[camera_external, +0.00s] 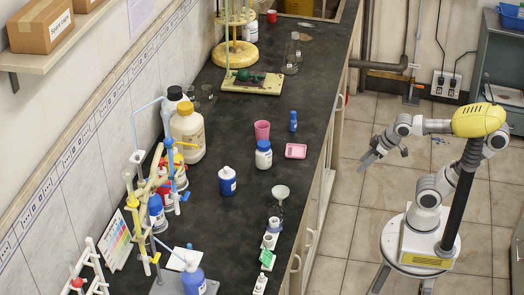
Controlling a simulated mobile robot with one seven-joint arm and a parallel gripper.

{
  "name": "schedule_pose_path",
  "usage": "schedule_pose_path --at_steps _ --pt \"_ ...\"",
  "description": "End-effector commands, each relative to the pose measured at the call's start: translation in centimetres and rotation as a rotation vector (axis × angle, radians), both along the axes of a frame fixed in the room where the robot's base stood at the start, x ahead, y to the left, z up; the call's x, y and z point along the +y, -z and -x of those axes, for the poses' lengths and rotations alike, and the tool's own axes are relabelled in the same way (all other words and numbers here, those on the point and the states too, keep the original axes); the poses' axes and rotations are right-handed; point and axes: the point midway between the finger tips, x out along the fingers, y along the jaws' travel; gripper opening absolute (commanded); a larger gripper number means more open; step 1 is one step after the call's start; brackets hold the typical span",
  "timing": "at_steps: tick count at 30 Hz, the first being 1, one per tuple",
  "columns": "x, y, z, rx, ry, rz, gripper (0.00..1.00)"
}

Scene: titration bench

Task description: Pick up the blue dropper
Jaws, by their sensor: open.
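A small upright blue object (293,121), which looks like the blue dropper, stands on the dark bench top (331,75). It is behind a pink tray and to the right of a pink cup. It is small in the picture and its details are hard to make out. My gripper (376,160) is open and empty. It is over the floor to the right of the bench, well apart from the blue object.
Near the blue object are a pink cup (262,130), a pink tray (296,151) and a white bottle with a blue cap (263,155). A blue bottle (228,182) and a funnel (280,192) stand nearer. Glassware and stands crowd the left side.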

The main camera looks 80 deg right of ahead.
Motion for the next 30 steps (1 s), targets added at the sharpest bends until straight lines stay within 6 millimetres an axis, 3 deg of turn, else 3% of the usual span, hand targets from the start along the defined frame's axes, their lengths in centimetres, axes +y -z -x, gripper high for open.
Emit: schedule_pose_path --at_steps 9,13,16,20,25,30 --pt "-11.0 -11.0 -14.8 -0.394 0.183 0.149 0.63" --pt "-15.1 -13.7 -19.4 -0.512 0.181 0.204 0.63" --pt "-18.0 -13.2 -21.2 -0.533 0.153 0.24 0.63" --pt "-21.3 -10.3 -21.7 -0.52 0.103 0.249 0.63" --pt "-24.2 -6.3 -20.6 -0.52 0.042 0.187 0.63" --pt "-25.2 -3.6 -18.7 -0.557 0.009 0.086 0.63"
